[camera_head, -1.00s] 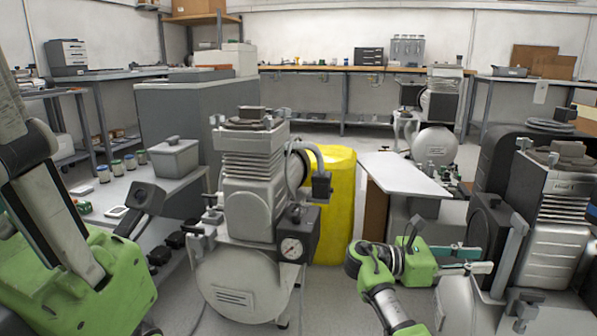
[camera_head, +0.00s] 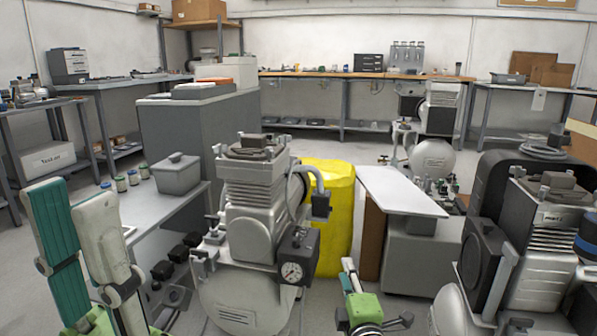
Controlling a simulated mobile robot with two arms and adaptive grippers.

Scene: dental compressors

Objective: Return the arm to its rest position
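My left gripper (camera_head: 70,191) is at the lower left, pointing up. Its two long fingers, one teal-faced and one pale grey, stand apart with nothing between them. My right gripper (camera_head: 348,268) is low in the middle, to the right of the central compressor (camera_head: 250,200), with its green body below and its narrow fingers pointing up. Its fingers are seen nearly edge-on, so the gap between them is unclear. No object shows in it. The central compressor is silver, with a black gauge box (camera_head: 297,257) on its right side.
A second compressor (camera_head: 545,245) stands close at the right. A yellow drum (camera_head: 332,210) is behind the central compressor, with a white-topped table (camera_head: 400,190) to its right. A left bench (camera_head: 150,205) holds a grey lidded box (camera_head: 178,174) and small jars. Open floor lies farther back.

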